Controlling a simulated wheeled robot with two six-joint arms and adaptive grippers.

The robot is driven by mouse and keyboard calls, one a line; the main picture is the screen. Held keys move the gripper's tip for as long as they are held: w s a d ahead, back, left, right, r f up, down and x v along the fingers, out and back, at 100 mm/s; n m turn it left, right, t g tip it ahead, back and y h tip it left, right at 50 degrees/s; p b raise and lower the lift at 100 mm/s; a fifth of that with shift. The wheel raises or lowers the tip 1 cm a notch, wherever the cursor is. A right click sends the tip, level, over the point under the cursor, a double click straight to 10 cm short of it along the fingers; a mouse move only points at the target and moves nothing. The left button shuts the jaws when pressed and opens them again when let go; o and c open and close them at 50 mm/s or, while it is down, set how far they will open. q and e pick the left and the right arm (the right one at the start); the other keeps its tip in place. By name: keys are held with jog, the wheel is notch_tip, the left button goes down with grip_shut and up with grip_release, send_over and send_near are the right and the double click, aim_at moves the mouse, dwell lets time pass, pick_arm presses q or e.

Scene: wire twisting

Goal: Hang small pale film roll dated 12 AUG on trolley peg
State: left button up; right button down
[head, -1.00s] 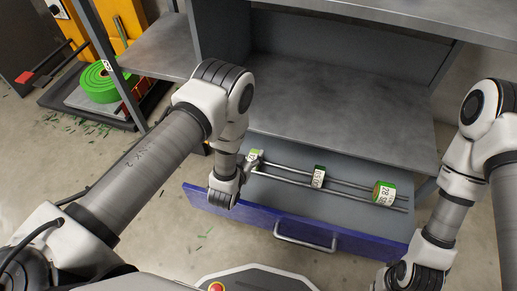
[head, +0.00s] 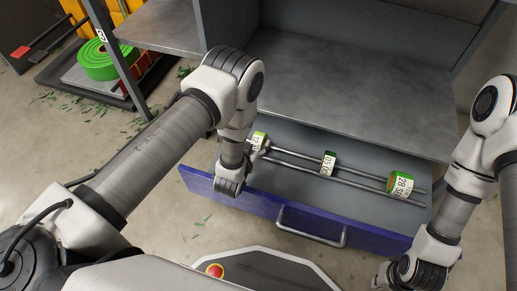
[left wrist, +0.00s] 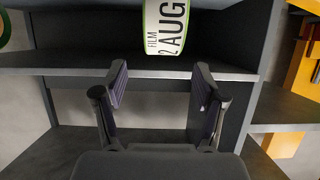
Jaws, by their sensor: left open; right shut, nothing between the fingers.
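The small pale film roll (head: 259,139) with green on it sits at the left end of the rails in the open drawer. In the left wrist view the roll (left wrist: 166,27) shows its label, "FILM" and "2 AUG", its first digit unclear. My left gripper (head: 247,157) is beside this roll, partly hidden by my wrist. In the left wrist view its fingers (left wrist: 157,95) are spread with nothing between them, and the roll is beyond the fingertips. My right gripper (head: 384,276) is low at the lower right, shut and partly cut off. I cannot make out a trolley peg.
The blue drawer front (head: 255,205) has a handle (head: 312,232). A grey shelf (head: 350,95) overhangs the drawer. A big green roll (head: 102,60) stands at the far left.

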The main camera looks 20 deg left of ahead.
aim_at(260, 134)
pick_arm(q)
jog(key=shift+f+b, duration=0.4)
jog(key=shift+f, duration=0.45)
jog(key=shift+w+f, duration=0.2)
jog(key=shift+w, duration=0.2)
jog(key=b+x, duration=0.5)
jog(key=x, duration=0.1)
jog(key=shift+w+a+r, duration=0.1)
jog(key=shift+w+a, duration=0.05)
jog(key=shift+w, duration=0.45)
jog(key=shift+r, duration=0.15)
pick_arm(e)
notch_tip(260, 134, down, 6)
jog(key=shift+w+f, duration=0.15)
jog(key=shift+f, duration=0.1)
pick_arm(q)
jog(key=c, duration=1.3)
